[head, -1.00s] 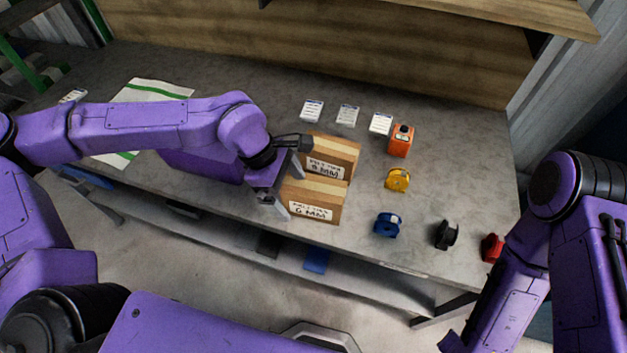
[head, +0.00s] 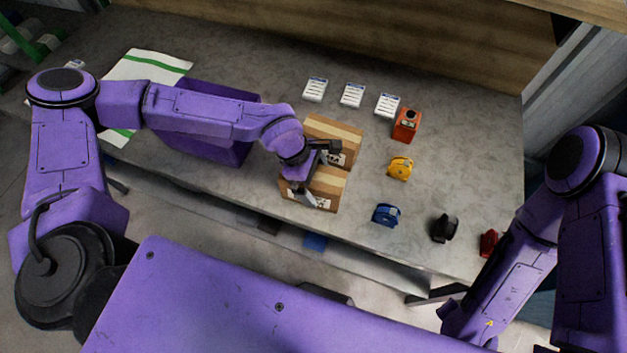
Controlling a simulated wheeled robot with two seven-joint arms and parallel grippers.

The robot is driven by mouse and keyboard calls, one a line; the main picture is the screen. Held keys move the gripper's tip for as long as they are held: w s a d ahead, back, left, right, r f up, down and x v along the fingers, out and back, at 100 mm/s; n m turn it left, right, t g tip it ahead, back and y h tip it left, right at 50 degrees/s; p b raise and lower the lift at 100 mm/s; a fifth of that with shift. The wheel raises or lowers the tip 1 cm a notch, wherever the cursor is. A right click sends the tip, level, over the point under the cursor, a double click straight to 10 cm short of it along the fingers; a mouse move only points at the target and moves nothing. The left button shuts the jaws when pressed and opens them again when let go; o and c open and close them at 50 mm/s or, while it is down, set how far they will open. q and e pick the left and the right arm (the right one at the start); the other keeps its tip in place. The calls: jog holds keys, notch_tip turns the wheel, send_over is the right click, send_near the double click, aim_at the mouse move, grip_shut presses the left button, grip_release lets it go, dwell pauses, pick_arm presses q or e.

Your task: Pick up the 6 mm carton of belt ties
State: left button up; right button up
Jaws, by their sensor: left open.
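Two brown cartons with pale tape stand one behind the other near the table's front edge. The nearer carton (head: 330,186) is the one whose label read 6 MM a second ago; its label is now partly covered by my gripper. The farther carton (head: 335,127) stands just behind it, its label also partly hidden. My left gripper (head: 320,172) is open above the nearer carton, one finger toward the gap between the cartons and one at the label side. I cannot tell whether the fingers touch it. My right arm shows at the right, but its gripper does not.
A purple bin (head: 223,150) stands left of the cartons, partly behind my left arm. Several white cards lie behind. An orange device (head: 406,125), yellow spool (head: 400,168), blue spool (head: 386,215), black spool (head: 444,228) and red spool (head: 488,243) stand to the right.

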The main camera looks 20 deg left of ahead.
pick_arm(q)
jog(key=shift+f, duration=0.3)
dwell(0.6)
jog(key=c, duration=1.3)
jog(key=shift+c, duration=0.2)
